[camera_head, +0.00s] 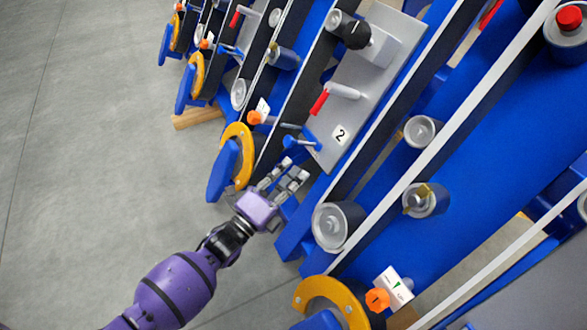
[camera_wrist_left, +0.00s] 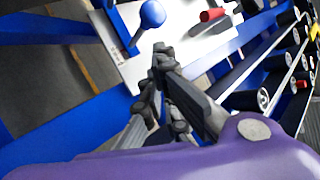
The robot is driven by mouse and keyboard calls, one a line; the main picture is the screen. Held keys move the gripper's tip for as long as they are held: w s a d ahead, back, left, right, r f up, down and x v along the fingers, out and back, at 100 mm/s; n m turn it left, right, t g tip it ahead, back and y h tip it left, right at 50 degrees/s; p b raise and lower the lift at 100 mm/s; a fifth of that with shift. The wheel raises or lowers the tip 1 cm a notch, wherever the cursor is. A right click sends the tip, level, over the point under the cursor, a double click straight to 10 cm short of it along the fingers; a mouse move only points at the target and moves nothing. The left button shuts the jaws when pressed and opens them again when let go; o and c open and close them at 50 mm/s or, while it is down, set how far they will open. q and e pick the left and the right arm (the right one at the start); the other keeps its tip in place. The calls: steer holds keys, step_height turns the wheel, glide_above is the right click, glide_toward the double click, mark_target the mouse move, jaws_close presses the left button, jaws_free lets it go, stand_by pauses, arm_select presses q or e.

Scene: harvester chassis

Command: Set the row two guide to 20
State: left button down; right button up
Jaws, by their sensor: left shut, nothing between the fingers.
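The plate marked "2" (camera_head: 340,134) is a light grey panel on the row two unit. At its lower end a lever with a blue knob (camera_head: 289,141) sticks out to the left. In the left wrist view the blue ball knob (camera_wrist_left: 152,13) stands on a thin stem over a white plate with a small printed scale (camera_wrist_left: 117,57); its numbers are too small to read. My left gripper (camera_head: 287,172) is shut and empty, just below the blue knob in the head view. In the wrist view its fingertips (camera_wrist_left: 160,58) are below the knob, apart from it. My right gripper is out of view.
A red-tipped handle (camera_head: 320,102) sits higher on the plate. A yellow ring with a blue paddle (camera_head: 222,170) and an orange knob (camera_head: 254,117) stand to the left. A grey roller (camera_head: 334,226) is to the lower right. The floor at left is clear.

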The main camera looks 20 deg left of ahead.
arm_select(q)
steer(key=p+v, duration=0.2)
steer(key=v, duration=0.8)
steer(key=shift+s+f+p, duration=0.2)
steer(key=shift+s+p, duration=0.1)
steer(key=shift+p, duration=0.05)
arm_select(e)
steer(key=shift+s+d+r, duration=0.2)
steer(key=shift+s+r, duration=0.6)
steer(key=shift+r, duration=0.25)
arm_select(q)
steer(key=shift+d, duration=0.15)
